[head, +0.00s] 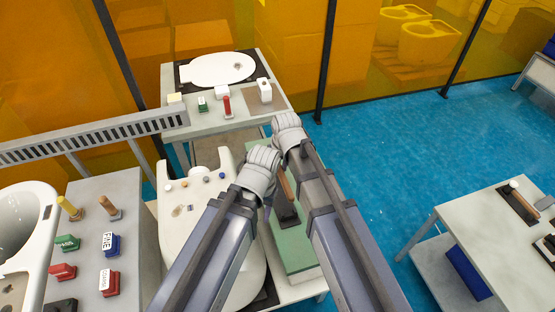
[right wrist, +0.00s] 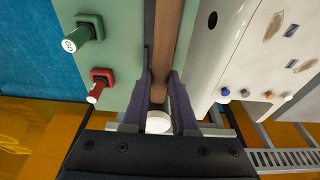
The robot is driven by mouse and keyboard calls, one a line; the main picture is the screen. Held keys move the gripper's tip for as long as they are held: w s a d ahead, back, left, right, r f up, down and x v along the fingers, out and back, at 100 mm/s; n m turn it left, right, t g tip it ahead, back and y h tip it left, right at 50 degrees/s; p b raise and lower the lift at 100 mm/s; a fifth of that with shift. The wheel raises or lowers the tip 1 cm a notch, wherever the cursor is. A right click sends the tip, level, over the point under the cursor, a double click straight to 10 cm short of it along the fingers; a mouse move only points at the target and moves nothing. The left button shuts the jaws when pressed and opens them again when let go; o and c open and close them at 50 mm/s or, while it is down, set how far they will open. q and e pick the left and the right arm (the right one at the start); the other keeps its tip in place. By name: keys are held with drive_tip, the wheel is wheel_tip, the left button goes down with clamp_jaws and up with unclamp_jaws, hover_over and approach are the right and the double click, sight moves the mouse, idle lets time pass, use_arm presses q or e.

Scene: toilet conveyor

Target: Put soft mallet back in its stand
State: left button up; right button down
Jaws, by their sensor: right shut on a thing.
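The soft mallet's wooden handle (head: 284,186) shows between my two arms, over the green-topped bench. In the right wrist view the brown handle (right wrist: 168,40) runs up from between the fingers of my right gripper (right wrist: 160,115), which is shut on it. A round white end (right wrist: 158,122) shows close to the gripper base. In the head view my right gripper (head: 287,130) has its fingers hidden. A dark piece (head: 288,214) lies on the green top below the handle; I cannot tell if it is the stand. My left gripper (head: 262,160) is beside it, its jaws hidden.
A white toilet (head: 190,245) stands left of the green bench top (head: 303,258). Grey benches stand left and behind. A table (head: 480,232) at right holds a similar mallet (head: 522,193). Blue floor is clear between.

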idle(0.4)
drive_tip(key=shift+s+b+x, duration=0.2)
drive_tip(key=shift+b+x, duration=0.8)
drive_tip(key=shift+b, duration=0.05)
drive_tip(key=shift+s+b+x, duration=0.15)
drive_tip(key=shift+b+x, duration=0.8)
drive_tip(key=shift+b, duration=0.05)
drive_tip(key=shift+d+f+b, duration=0.2)
drive_tip(key=shift+f+b, duration=0.1)
drive_tip(key=shift+f, duration=0.1)
drive_tip(key=shift+s+b+x, duration=0.15)
drive_tip(key=shift+b+x, duration=0.7)
drive_tip(key=shift+s+b+x, duration=0.15)
drive_tip(key=shift+b+x, duration=0.7)
drive_tip(key=shift+b, duration=0.05)
drive_tip(key=shift+s+b+x, duration=0.2)
drive_tip(key=shift+b+x, duration=0.65)
drive_tip(key=shift+d+f, duration=0.1)
drive_tip(key=shift+d, duration=0.05)
drive_tip(key=c, duration=0.6)
unclamp_jaws()
drive_tip(key=shift+s, duration=0.1)
drive_tip(key=p+v, duration=0.7)
drive_tip(key=v, duration=0.1)
drive_tip(key=shift+p, duration=0.35)
